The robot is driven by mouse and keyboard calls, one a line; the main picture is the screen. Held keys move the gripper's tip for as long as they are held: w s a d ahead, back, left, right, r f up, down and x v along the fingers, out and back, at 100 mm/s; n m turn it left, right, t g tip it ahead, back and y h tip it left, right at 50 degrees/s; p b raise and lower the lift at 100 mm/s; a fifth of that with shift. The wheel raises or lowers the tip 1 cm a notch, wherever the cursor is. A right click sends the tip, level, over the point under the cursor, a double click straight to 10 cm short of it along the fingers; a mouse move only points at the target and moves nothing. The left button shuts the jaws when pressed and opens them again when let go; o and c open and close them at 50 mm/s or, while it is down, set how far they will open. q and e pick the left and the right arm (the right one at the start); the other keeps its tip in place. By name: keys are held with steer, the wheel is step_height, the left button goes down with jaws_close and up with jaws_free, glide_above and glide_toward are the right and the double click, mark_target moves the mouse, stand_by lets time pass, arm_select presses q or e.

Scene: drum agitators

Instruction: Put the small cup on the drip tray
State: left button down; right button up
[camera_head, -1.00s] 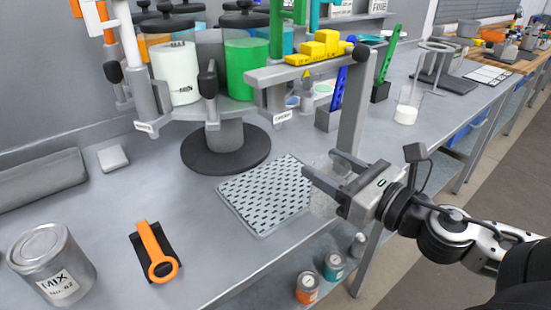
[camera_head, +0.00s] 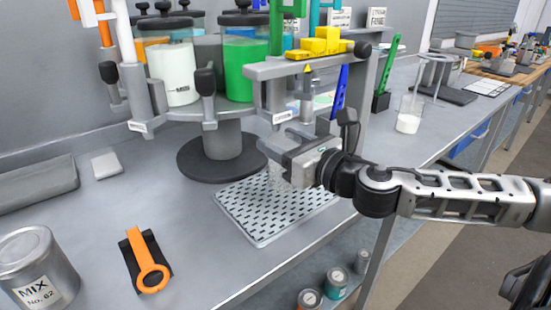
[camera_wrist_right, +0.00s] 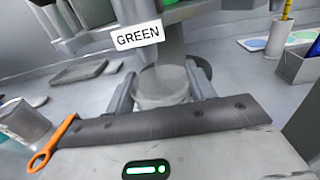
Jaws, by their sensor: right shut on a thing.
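The drip tray (camera_head: 250,222) is a light grey plate with dark slots, lying on the bench in front of the round machine base. My right gripper (camera_head: 277,140) is shut on the small cup (camera_head: 277,176), which is clear and hard to make out in the head view. The cup hangs over the back part of the tray; whether its bottom touches the tray I cannot tell. In the right wrist view the cup (camera_wrist_right: 162,88) sits upright between the two fingers (camera_wrist_right: 162,92). My left gripper is not in view.
The drum machine with its green container (camera_head: 241,68) and GREEN label (camera_wrist_right: 139,36) is close to the right gripper.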

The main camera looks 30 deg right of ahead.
steer(key=shift+w+a+r, duration=0.15)
steer(key=shift+w+r, duration=0.05)
steer(key=shift+w, duration=0.4)
steer(key=shift+w+a+f, duration=0.15)
steer(key=shift+w+a, duration=0.05)
steer(key=shift+f, duration=0.4)
step_height(320, 180, down, 2)
steer(key=shift+f, duration=0.35)
steer(key=shift+f+b, duration=0.2)
steer(key=shift+b, duration=0.2)
steer(key=o, duration=1.2)
steer(key=shift+r, duration=0.1)
